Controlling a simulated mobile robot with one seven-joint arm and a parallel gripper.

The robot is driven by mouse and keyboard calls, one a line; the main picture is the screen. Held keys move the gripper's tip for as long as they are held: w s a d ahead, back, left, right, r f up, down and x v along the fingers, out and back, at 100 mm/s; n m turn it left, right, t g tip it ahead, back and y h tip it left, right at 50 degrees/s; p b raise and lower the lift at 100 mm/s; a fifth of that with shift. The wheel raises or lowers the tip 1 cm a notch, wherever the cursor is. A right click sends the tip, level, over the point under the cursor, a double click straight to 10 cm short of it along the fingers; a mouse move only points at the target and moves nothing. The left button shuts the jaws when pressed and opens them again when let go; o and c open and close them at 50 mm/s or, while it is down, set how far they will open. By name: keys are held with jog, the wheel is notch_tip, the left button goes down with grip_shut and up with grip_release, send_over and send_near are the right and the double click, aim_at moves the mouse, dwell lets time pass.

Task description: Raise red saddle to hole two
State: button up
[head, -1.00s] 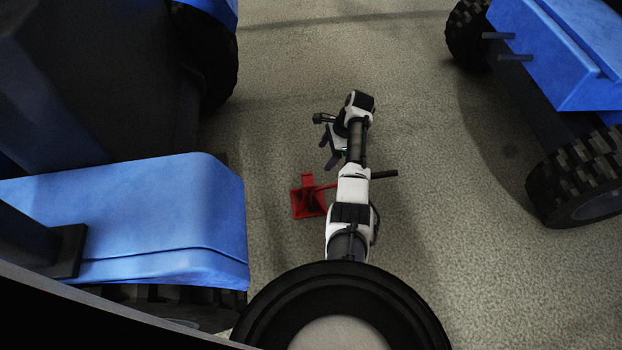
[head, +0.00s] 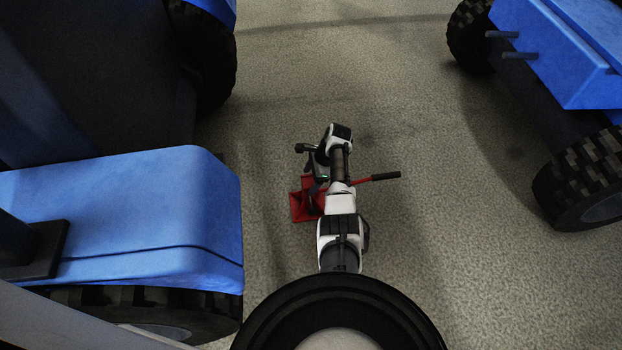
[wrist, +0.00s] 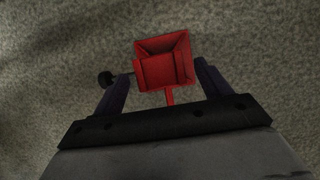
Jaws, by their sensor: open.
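A red stand (head: 300,210) with a square base is on the floor in the head view, partly hidden by my arm. A red bar with a black grip (head: 385,177) reaches right from behind my arm. In the wrist view, the stand's red boxy top (wrist: 165,72), apparently the saddle, lies between my spread fingers. My gripper (head: 316,190) is over the stand in the head view. It is open in the wrist view (wrist: 163,75), with a finger on each side of the red piece and no clear contact. A dark round knob (wrist: 105,78) shows beside the left finger. No holes can be made out.
A blue vehicle with dark tyres (head: 130,215) fills the left side, close to the stand. Another blue vehicle (head: 560,60) with large tyres (head: 585,185) stands at right.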

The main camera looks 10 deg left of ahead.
jog(key=c, duration=1.4)
notch_tip(320, 180, up, 4)
jog(key=p, duration=0.4)
jog(key=shift+f, duration=0.25)
jog(key=o, duration=1.4)
jog(key=p+v, duration=0.4)
jog(key=v, duration=1)
jog(key=shift+s+f, duration=0.1)
jog(key=shift+f, duration=0.05)
